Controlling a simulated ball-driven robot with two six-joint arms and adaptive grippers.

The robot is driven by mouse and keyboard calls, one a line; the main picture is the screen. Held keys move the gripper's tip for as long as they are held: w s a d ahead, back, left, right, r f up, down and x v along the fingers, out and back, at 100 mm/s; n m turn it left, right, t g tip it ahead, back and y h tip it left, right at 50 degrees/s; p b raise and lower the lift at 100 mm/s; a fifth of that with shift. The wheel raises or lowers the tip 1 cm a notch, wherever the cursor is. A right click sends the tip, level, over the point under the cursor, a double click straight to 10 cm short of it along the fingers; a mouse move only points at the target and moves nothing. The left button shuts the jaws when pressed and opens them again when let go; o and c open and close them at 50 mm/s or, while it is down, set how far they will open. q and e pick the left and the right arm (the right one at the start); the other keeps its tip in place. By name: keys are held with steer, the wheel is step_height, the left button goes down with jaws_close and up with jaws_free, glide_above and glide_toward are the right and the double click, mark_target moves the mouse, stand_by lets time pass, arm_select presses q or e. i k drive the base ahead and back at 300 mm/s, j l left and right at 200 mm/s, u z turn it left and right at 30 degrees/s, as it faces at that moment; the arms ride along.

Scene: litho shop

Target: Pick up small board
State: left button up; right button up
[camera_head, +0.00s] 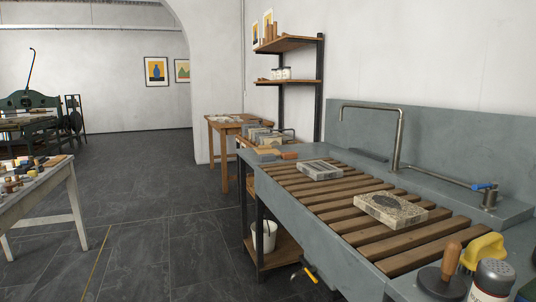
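I cannot pick out the small board for certain. A small flat brown piece (266,151) lies at the far end of the grey sink unit, and a small orange-brown block (289,155) is beside it. Both are too small to identify. Two stone slabs lie flat on the wooden slats (345,222): a grey one (320,170) farther back and a speckled one with a dark oval (390,210) nearer. Neither of my grippers is in view.
A steel tap (400,135) rises behind the slats. A wooden-handled tool (452,260), a yellow object (484,250) and a shaker (492,280) crowd the near right corner. A white bucket (265,237) stands below. A cluttered table (48,181) is at left; floor between is clear.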

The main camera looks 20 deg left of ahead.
mark_target(262, 149)
steer(key=i+j+u, duration=0.9)
steer(key=i, duration=0.25)
steer(key=i+u, duration=0.35)
steer(key=i+j, duration=0.1)
steer(key=i, duration=0.6)
steer(key=i+j+z, duration=0.1)
steer(key=i, duration=0.65)
